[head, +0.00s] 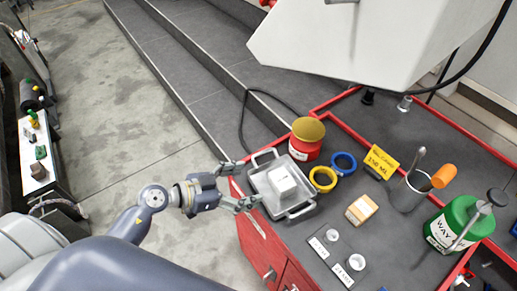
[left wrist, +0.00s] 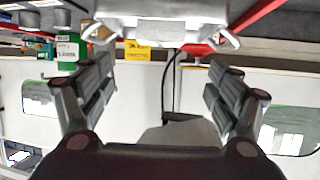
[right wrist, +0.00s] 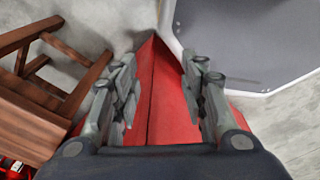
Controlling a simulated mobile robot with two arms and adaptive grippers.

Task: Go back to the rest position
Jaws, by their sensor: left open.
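My left gripper (head: 243,186) is open at the left edge of the red-rimmed workbench, with its fingertips close to the near side of a grey tray (head: 262,187). The tray has handles and holds a white block (head: 284,181). In the left wrist view the two fingers of the left gripper (left wrist: 158,85) are spread with nothing between them, and the tray (left wrist: 110,27) shows at the top beyond them. My right gripper is outside the head view. In the right wrist view the right gripper (right wrist: 164,88) is open and empty, with a red surface (right wrist: 165,115) behind it.
Brown wooden furniture (right wrist: 30,100) stands left in the right wrist view. Open floor (head: 110,110) lies left.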

